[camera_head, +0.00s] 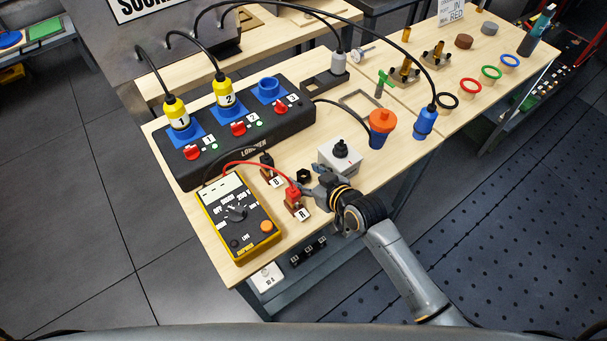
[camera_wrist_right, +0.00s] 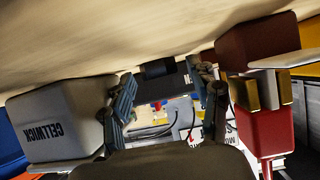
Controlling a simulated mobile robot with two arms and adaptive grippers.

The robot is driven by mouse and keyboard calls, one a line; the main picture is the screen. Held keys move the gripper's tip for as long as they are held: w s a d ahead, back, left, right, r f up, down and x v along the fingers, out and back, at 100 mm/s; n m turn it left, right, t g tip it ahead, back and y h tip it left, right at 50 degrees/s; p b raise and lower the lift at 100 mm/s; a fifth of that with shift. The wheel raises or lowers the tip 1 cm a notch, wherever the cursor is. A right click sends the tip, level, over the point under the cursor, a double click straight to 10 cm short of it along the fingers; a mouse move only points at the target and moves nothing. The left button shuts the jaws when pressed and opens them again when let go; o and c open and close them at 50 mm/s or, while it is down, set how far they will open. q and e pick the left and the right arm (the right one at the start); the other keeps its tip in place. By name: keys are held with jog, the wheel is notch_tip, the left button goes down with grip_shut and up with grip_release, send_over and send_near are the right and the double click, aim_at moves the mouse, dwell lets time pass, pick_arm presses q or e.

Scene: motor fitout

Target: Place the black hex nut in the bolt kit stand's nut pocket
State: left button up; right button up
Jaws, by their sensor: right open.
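A small black piece that looks like the hex nut (camera_head: 304,176) lies on the bench between the white switch box and the red probe block. My right gripper (camera_head: 313,181) is low over the bench beside it, fingers open towards it. In the right wrist view a dark block, likely the nut (camera_wrist_right: 158,67), shows ahead between the spread fingertips (camera_wrist_right: 165,85), apart from both. Nothing is gripped. My left gripper is out of view.
The white switch box (camera_head: 341,158) stands close beside my gripper, also in the wrist view (camera_wrist_right: 65,120). The red probe block (camera_head: 293,195) is close on the other side. A yellow multimeter (camera_head: 238,217), black socket bar (camera_head: 240,130) and orange-topped blue plug (camera_head: 381,125) stand around.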

aim_at(307, 178)
grip_shut()
jog(key=shift+r, duration=0.15)
jog(key=shift+r, duration=0.2)
notch_tip(307, 178, up, 2)
jog(key=shift+r+b, duration=0.15)
jog(key=shift+b, duration=0.35)
jog(key=s+a+r+b, duration=0.1)
jog(key=s+a+r, duration=0.1)
jog(key=s+r, duration=0.8)
jog(key=s, duration=0.3)
jog(key=shift+s, duration=0.35)
